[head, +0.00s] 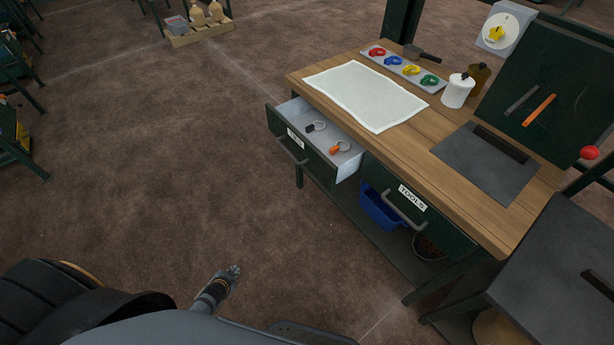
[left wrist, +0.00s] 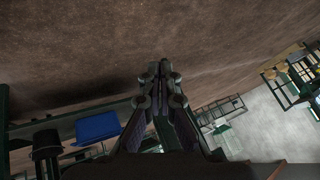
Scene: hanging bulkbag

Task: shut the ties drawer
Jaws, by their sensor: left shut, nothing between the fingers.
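The ties drawer (head: 303,153) is the left drawer of the wooden-topped workbench, with a dark green front. It stands pulled out, and a black tie and an orange tie with rings lie inside. Its bar handle (head: 292,153) is on the front face, beside a small white label. My left gripper (head: 236,269) is low in the head view, over the floor, well apart from the drawer. In the left wrist view its fingers (left wrist: 161,68) are closed together with nothing between them. My right gripper is not in view.
The tools drawer (head: 406,205) beside it is shut. A white cloth (head: 365,95) and a tray of coloured clips (head: 404,68) lie on the bench. A blue bin (head: 380,208) sits on the shelf below. The brown floor before the drawer is clear.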

